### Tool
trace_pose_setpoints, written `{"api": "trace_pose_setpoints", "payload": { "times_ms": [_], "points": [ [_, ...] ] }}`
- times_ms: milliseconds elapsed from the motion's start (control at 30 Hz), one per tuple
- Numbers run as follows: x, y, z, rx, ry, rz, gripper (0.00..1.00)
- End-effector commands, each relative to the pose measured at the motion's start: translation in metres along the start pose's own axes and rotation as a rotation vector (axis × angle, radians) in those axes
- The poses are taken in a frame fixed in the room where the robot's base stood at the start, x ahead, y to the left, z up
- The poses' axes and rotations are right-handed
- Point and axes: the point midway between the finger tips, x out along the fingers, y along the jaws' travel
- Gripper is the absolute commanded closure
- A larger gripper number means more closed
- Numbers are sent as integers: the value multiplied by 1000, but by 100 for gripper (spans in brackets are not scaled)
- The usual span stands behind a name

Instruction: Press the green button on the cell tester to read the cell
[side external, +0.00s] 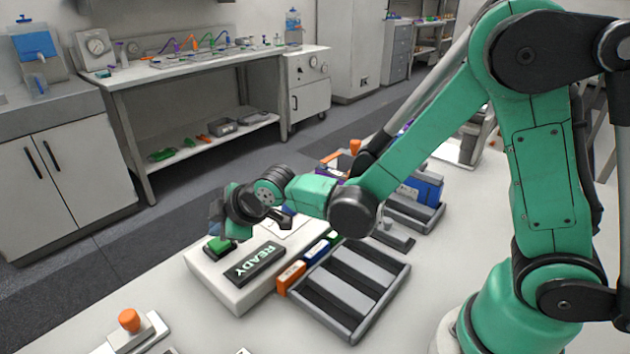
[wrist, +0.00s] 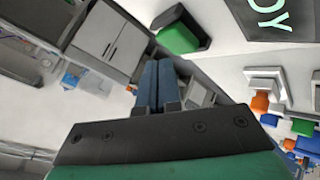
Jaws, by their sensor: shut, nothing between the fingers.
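The cell tester (side external: 225,293) is a white box on the bench with a dark display (side external: 254,264) reading READY; the display also shows at the top of the wrist view (wrist: 268,14). Its green button (side external: 218,243) sits on a dark base at the tester's far left corner. In the wrist view the green button (wrist: 178,40) is just beyond and slightly right of my fingertips. My gripper (side external: 218,211) is above the button, shut and empty. Its two blue-grey fingers (wrist: 162,66) lie together. Contact with the button cannot be made out.
A grey slotted tray (side external: 376,316) stands right of the tester, with an orange block (side external: 291,277) and a blue block (side external: 318,249) between them. Another tray with blue boxes (side external: 425,188) is behind. An orange knob (side external: 129,320) on a pale base stands at the front left.

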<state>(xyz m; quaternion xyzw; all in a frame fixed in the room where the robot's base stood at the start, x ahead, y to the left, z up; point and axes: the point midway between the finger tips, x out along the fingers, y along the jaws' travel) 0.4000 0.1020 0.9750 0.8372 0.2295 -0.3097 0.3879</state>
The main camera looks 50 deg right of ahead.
Motion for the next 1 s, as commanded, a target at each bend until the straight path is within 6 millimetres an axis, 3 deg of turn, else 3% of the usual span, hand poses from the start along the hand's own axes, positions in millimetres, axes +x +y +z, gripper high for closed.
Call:
{"api": "trace_pose_setpoints", "payload": {
  "times_ms": [1000],
  "points": [
    [9,-6,6,0,0,0,100]
  ]
}}
